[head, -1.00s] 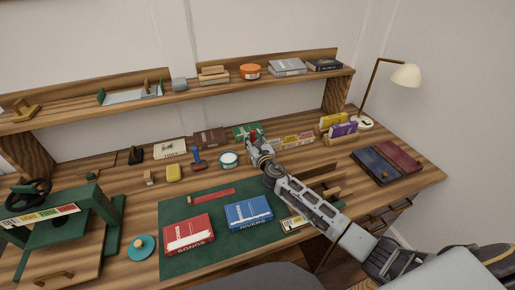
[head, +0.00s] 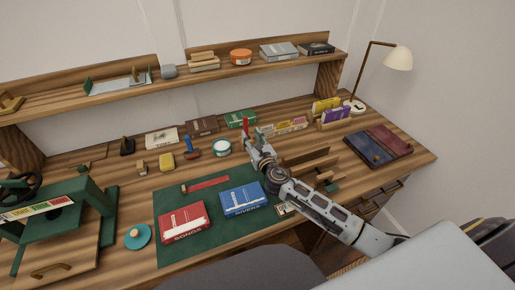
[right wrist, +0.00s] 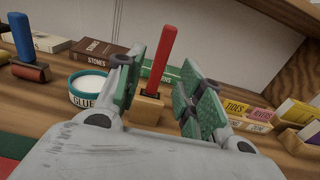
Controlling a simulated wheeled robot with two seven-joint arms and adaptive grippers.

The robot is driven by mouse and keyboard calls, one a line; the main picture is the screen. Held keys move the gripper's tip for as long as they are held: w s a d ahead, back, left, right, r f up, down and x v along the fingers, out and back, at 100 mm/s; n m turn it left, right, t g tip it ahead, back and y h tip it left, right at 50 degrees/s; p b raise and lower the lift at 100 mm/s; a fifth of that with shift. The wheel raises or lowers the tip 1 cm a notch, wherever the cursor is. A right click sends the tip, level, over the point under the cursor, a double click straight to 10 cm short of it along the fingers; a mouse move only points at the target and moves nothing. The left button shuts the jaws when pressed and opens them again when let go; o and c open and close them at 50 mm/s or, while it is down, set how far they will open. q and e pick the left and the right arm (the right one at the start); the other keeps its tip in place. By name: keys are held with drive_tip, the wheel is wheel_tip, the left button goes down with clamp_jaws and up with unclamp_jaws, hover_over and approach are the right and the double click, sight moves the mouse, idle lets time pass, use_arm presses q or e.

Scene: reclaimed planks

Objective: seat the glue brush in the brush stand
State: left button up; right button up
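The glue brush (right wrist: 160,55) has a red handle and stands nearly upright in the right wrist view. Its dark lower end meets the top of the small wooden brush stand (right wrist: 147,108); how deep it sits is hard to tell. In the head view the brush (head: 245,122) shows as a red tip just beyond my right gripper (head: 255,132). The stand is mostly hidden there. My right gripper is open in the right wrist view (right wrist: 158,80), its green-padded fingers apart on either side of the brush, with visible gaps. My left gripper is not in view.
A glue tub (right wrist: 88,86) stands close left of the stand. A blue-handled roller (head: 191,148) is farther left. Boxes (right wrist: 106,60) stand behind; small card packs (head: 285,126) are to the right. A green mat (head: 200,240) with red and blue books lies in front.

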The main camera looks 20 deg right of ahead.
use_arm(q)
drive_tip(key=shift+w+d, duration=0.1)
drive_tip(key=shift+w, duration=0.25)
use_arm(e)
drive_tip(key=shift+s, duration=2.95)
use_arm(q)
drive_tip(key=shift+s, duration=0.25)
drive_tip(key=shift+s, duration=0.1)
use_arm(e)
drive_tip(key=shift+f, duration=0.1)
